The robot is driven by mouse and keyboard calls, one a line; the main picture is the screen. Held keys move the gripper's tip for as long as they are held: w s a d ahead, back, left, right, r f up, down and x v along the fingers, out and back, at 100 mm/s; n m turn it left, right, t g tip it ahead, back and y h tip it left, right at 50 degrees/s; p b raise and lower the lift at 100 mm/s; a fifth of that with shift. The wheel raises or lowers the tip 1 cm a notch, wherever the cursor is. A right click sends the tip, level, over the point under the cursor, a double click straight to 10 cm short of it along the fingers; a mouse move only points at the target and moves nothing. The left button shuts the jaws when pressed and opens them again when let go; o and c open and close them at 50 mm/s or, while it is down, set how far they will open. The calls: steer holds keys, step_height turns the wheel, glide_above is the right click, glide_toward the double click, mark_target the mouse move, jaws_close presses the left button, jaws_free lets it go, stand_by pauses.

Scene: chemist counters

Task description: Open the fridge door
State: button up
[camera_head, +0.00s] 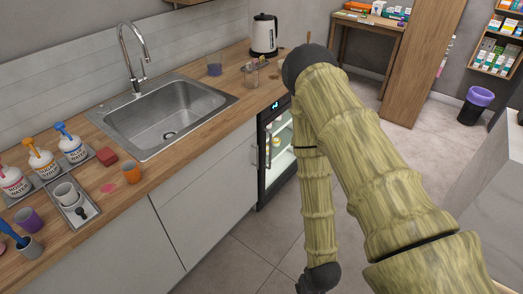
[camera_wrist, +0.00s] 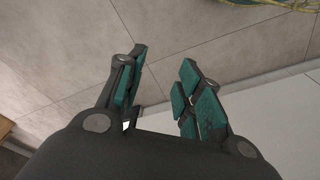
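The fridge (camera_head: 262,165) is a small black-framed unit under the counter in the head view, with a lit interior and shelves of items. My arm covers its right side. Its front appears to be glass and looks shut, but I cannot tell for sure. No handle shows clearly. My gripper (camera_wrist: 160,62) is open in the wrist view, its teal-padded fingers apart with nothing between them. The fridge cannot be made out in that view. In the head view my arm reaches down in front of the fridge, and its dark end is at the bottom edge.
The wooden counter (camera_head: 215,72) holds a sink (camera_head: 165,115), kettle (camera_head: 264,35), cups and bottles. White cabinet fronts (camera_head: 205,190) stand left of the fridge. Tiled floor (camera_head: 245,255) lies clear before them. A white counter (camera_head: 490,170) and bin (camera_head: 475,105) are at right.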

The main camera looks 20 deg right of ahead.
steer(key=w+d+f+t+b, duration=0.2)
steer(key=w+f+t+b, duration=0.15)
steer(key=w+b, duration=0.55)
steer(key=w+d+f+t+b, duration=0.15)
steer(key=w+f+b, duration=0.4)
steer(key=w, duration=0.85)
steer(key=w+d+f+t+b, duration=0.2)
steer(key=w+f+t+b, duration=0.1)
steer(key=w+b, duration=0.65)
steer(key=w+r+t+b, duration=0.3)
steer(key=w+b, duration=0.6)
steer(key=w, duration=0.4)
steer(key=w+d+r+n+t+b, duration=0.1)
steer(key=w+r+b, duration=0.3)
steer(key=w+b, duration=0.6)
steer(key=w+d+r+t+y+b, duration=0.1)
steer(key=w+r+t+b, duration=0.3)
steer(key=w+b, duration=0.5)
steer(key=shift+w+d+t, duration=0.2)
steer(key=shift+w+t, duration=0.1)
steer(key=shift+w, duration=3.35)
steer(key=shift+r, duration=0.1)
jaws_close()
